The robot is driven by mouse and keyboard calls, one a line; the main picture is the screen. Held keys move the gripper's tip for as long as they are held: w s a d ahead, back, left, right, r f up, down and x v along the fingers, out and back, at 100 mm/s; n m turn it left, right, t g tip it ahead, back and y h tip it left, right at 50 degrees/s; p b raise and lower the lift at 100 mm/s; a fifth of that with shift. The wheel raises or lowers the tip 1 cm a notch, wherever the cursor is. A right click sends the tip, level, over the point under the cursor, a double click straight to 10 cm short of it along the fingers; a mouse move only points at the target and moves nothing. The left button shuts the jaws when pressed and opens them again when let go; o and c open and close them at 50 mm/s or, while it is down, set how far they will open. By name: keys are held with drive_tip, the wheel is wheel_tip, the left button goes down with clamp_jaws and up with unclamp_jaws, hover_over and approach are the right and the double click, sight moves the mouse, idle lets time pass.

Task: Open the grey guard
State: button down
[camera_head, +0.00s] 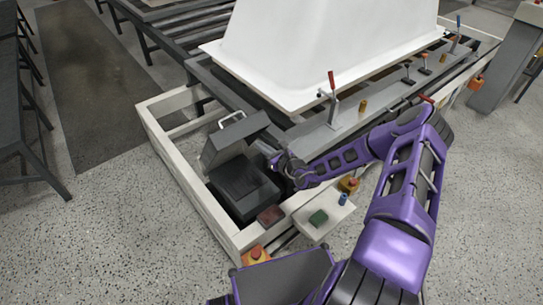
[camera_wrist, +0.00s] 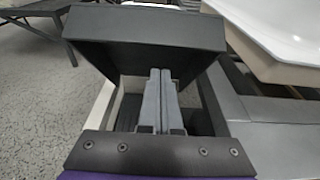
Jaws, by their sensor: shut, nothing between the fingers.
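The grey guard (camera_head: 235,135) is a flat hinged cover with a light handle on its far side. It stands raised and tilted above a black box (camera_head: 243,187) in the near corner of the white frame. In the wrist view the guard (camera_wrist: 145,38) fills the upper middle as a dark panel. My gripper (camera_head: 276,160) is beside the guard's right side, above the box. Its two grey fingers (camera_wrist: 160,72) are together and empty, with the tips at the guard's lower edge. I cannot tell whether they touch it.
A white tub shell (camera_head: 320,45) lies on the bench behind. A red-handled clamp (camera_head: 332,95) stands on the grey rail. A panel with a green button (camera_head: 318,217) and orange-yellow emergency buttons (camera_head: 255,254) are near my arm. Speckled floor is clear at left.

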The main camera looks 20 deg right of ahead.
drive_tip(key=shift+w+a+r, duration=0.2)
drive_tip(key=shift+w+r, duration=0.3)
drive_tip(key=shift+w, duration=0.05)
drive_tip(key=shift+w+a+r, duration=0.2)
drive_tip(key=shift+w+r, duration=0.25)
drive_tip(key=shift+w, duration=0.1)
